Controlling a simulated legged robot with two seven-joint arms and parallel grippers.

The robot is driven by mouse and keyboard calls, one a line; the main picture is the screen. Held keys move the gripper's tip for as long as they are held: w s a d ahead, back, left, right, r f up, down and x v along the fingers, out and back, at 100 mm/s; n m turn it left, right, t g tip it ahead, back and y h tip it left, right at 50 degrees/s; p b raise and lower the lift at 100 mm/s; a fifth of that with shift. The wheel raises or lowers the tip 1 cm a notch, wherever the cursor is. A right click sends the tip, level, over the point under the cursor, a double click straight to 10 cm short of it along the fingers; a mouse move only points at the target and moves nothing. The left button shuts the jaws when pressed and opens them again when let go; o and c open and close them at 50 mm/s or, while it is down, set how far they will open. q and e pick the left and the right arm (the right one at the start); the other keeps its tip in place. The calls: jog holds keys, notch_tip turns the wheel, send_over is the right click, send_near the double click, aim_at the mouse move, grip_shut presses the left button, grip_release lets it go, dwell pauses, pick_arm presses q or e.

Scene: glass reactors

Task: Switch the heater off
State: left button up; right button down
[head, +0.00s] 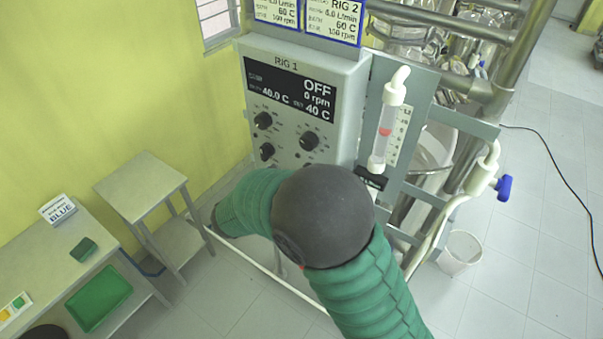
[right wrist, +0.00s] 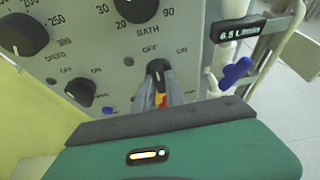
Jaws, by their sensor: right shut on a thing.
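The grey RIG 1 control panel (head: 285,140) is on the left side of the rig in the head view. Its black display (head: 290,91) reads OFF, 0 rpm, 40.0 C and set 40 C. In the right wrist view, a black rotary switch (right wrist: 158,66) sits below the BATH dial (right wrist: 136,6), between OFF and ON marks. My right gripper (right wrist: 161,86) is shut on this switch. Its fingers cover the lower part, and I cannot tell which way the switch points. In the head view my arm hides this gripper. My left gripper is not in view.
Another black switch (right wrist: 80,91) and a speed dial (right wrist: 22,34) are left of the gripper. A flow tube (head: 387,125) stands right of the panel. A blue-handled valve (head: 503,188) projects farther right. A small table (head: 140,183) stands at left.

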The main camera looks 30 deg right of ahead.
jog(key=shift+a+f, duration=0.1)
jog(key=shift+f, duration=0.15)
jog(key=c, duration=1.5)
grip_release()
jog(key=shift+o, duration=0.6)
jog(key=shift+w+r, duration=0.1)
jog(key=shift+a+r, duration=0.1)
jog(key=b+v, duration=0.5)
jog(key=v, duration=1.1)
jog(key=shift+a, duration=0.35)
jog(key=shift+d, duration=0.15)
